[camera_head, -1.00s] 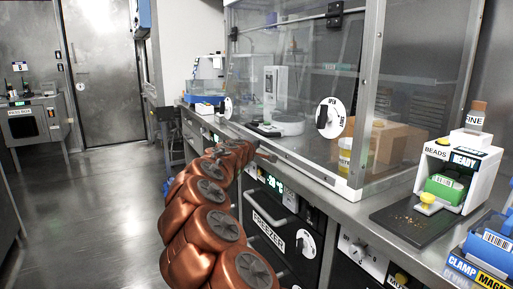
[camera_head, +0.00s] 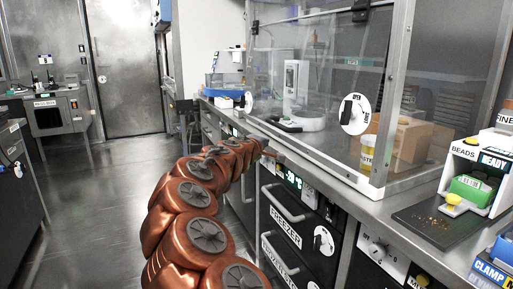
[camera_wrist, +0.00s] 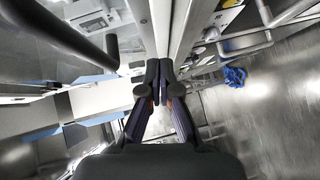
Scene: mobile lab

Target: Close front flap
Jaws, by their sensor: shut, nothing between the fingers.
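The clear-walled enclosure (camera_head: 405,60) stands on the bench, with a transparent front panel (camera_head: 315,75) in a metal frame. I take this panel to be the front flap; whether it is open or shut is unclear. A white dial with a black handle (camera_head: 355,113) shows at its right. My copper arm reaches up to the bench's front edge, with my gripper (camera_head: 272,152) small and dark near the enclosure's lower front edge. In the wrist view my gripper (camera_wrist: 164,72) is shut and empty, its tips beside a long metal frame edge (camera_wrist: 183,25). Contact cannot be told.
Freezer drawers (camera_head: 285,222) with handles lie under the bench, right of my arm. A dark counter (camera_head: 20,200) stands at far left. The floor (camera_head: 100,190) between is clear.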

